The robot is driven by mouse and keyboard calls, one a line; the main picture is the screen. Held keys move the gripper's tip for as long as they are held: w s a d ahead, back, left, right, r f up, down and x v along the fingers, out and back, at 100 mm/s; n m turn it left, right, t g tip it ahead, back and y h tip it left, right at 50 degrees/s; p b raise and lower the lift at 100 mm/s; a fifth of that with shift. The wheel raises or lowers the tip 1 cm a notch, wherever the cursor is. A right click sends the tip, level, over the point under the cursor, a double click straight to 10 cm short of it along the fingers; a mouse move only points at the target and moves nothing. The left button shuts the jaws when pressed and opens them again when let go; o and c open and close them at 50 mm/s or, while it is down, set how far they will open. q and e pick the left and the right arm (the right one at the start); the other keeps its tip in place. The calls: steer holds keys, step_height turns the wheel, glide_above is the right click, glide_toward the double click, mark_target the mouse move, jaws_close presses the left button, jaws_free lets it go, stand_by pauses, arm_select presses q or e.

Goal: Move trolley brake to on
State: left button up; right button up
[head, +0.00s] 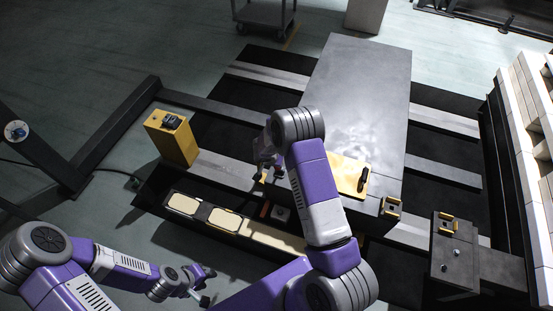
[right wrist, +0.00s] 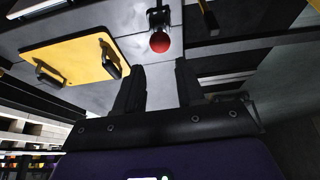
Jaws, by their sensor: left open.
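A lever with a red ball knob (right wrist: 160,42) stands out from a grey surface in the right wrist view; it may be the trolley brake, but no label shows. My right gripper (right wrist: 158,88) is open, its dark fingers apart with nothing between them. The red knob shows just beyond the gap between the fingertips. In the head view my right gripper (head: 264,170) is partly hidden by its own wrist, beside the grey block. I cannot make out the red knob in the head view. My left gripper (head: 207,284) is open and empty at the lower left, over the floor.
A yellow plate with black handles (right wrist: 62,42) is left of the knob; it also shows in the head view (head: 346,170). A yellow box with a black top fitting (head: 172,143) stands left. A large grey block (head: 370,75) fills the middle. Pale bricks (head: 525,125) are stacked right.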

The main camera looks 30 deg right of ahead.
mark_target(277, 169)
steer(key=shift+x, duration=3.45)
steer(key=shift+w+d+f, duration=0.2)
steer(key=shift+d+f, duration=0.05)
steer(key=shift+f, duration=0.4)
steer(key=shift+f+b, duration=0.25)
steer(key=shift+b, duration=0.45)
steer(key=shift+w, duration=0.1)
